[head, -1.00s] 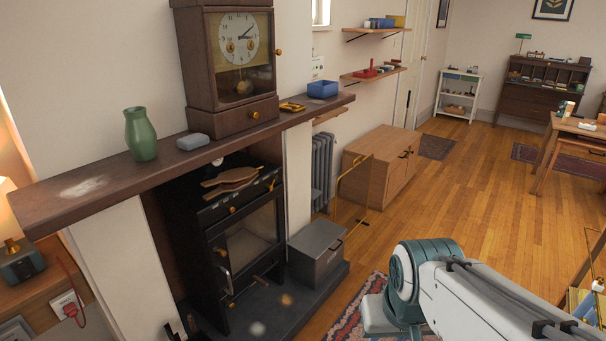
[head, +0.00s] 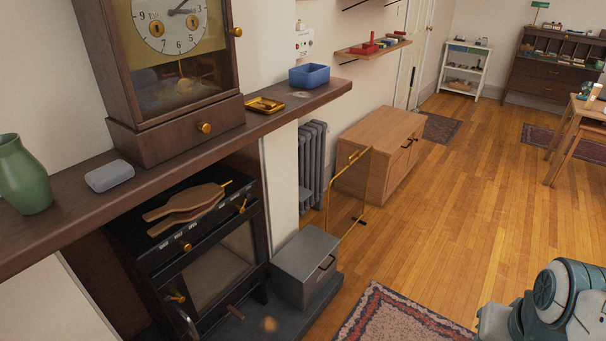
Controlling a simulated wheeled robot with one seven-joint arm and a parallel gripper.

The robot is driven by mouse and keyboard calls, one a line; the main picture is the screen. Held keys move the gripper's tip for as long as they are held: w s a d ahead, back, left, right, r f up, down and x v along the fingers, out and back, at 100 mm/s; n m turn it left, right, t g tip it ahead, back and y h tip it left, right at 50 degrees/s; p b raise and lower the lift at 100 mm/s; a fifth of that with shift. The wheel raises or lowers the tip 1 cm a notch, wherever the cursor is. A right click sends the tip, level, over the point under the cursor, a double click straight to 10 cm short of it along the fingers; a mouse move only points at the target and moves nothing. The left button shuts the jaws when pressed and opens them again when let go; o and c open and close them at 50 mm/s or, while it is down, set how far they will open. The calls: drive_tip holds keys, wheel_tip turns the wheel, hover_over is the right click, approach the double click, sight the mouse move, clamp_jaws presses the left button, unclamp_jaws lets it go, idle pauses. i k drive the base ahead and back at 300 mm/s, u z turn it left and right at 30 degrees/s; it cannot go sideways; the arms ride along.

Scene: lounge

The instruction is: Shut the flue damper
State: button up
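The black stove (head: 170,256) stands in the fireplace below the wooden mantel shelf (head: 215,138). Its front has a glass door (head: 220,270) and several brass knobs, one at the right of the top strip (head: 243,207) and another further left (head: 187,246). A thin brass rod (head: 228,183) sticks up at the back right of the stove top. I cannot tell which of these is the flue damper or how it is set. Wooden bellows (head: 186,207) lie on the stove top. My gripper is out of view; only part of my arm shows at the lower right.
A clock (head: 163,75), green vase (head: 22,175), grey case (head: 109,176), brass tray (head: 265,105) and blue box (head: 309,76) stand on the mantel. A grey metal box (head: 305,266) and glass screen (head: 347,200) stand right of the stove. Wooden floor (head: 455,215) is open further right.

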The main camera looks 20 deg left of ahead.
sight(244, 203)
drive_tip(key=u, duration=0.55)
drive_tip(key=i, duration=1.05)
drive_tip(key=u, duration=0.9)
